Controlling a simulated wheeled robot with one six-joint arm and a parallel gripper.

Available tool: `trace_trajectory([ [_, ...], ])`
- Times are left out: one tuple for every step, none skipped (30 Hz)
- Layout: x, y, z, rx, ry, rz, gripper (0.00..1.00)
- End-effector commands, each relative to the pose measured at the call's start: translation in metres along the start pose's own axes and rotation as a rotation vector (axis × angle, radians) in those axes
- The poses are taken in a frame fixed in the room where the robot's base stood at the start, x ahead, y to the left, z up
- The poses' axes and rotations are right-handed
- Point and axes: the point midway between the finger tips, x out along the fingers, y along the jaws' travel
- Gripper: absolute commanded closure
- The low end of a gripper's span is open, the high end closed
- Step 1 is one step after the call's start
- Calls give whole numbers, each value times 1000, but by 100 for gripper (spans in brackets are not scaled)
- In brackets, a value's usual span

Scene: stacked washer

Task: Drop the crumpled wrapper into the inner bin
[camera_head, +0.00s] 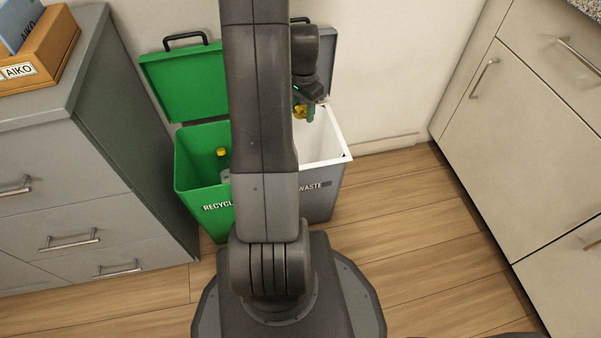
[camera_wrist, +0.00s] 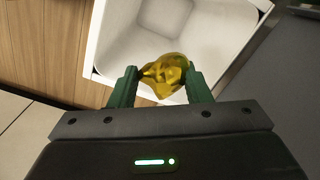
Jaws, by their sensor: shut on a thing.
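The crumpled wrapper (camera_wrist: 163,76) is a shiny yellow lump between the green fingers of my gripper (camera_wrist: 162,88) in the wrist view. My gripper is shut on it. The inner bin (camera_wrist: 152,29) has a white, empty-looking inside and lies beyond the wrapper in that view. In the head view the wrapper (camera_head: 300,111) and my gripper (camera_head: 302,114) are over the open waste bin, whose white inner bin (camera_head: 326,140) shows to the right of my arm. My arm hides the left part of this bin. The wrapper's exact height above the rim is unclear.
A green recycling bin (camera_head: 199,166) with its lid open stands left of the waste bin, with a yellow-capped bottle (camera_head: 223,160) inside. Grey drawers (camera_head: 60,190) stand at the left and pale cabinets (camera_head: 520,130) at the right. Wooden floor (camera_head: 400,225) is clear between.

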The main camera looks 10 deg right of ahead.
Motion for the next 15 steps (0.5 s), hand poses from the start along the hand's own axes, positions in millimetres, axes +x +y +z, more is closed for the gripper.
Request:
trace_trajectory([
  [11, 0, 0, 0, -1, 1, 77],
  [15, 0, 0, 0, -1, 1, 77],
  [20, 0, 0, 0, -1, 1, 77],
  [24, 0, 0, -1, -1, 1, 77],
  [27, 0, 0, -1, -1, 1, 77],
  [32, 0, 0, -1, -1, 1, 77],
  [35, 0, 0, -1, -1, 1, 77],
  [38, 0, 0, -1, -1, 1, 77],
  [41, 0, 0, -1, -1, 1, 77],
  [43, 0, 0, -1, -1, 1, 77],
  [45, 0, 0, -1, 0, 0, 77],
  [46, 0, 0, -1, 0, 0, 77],
  [46, 0, 0, -1, 0, 0, 77],
  [46, 0, 0, -1, 0, 0, 77],
  [46, 0, 0, -1, 0, 0, 77],
])
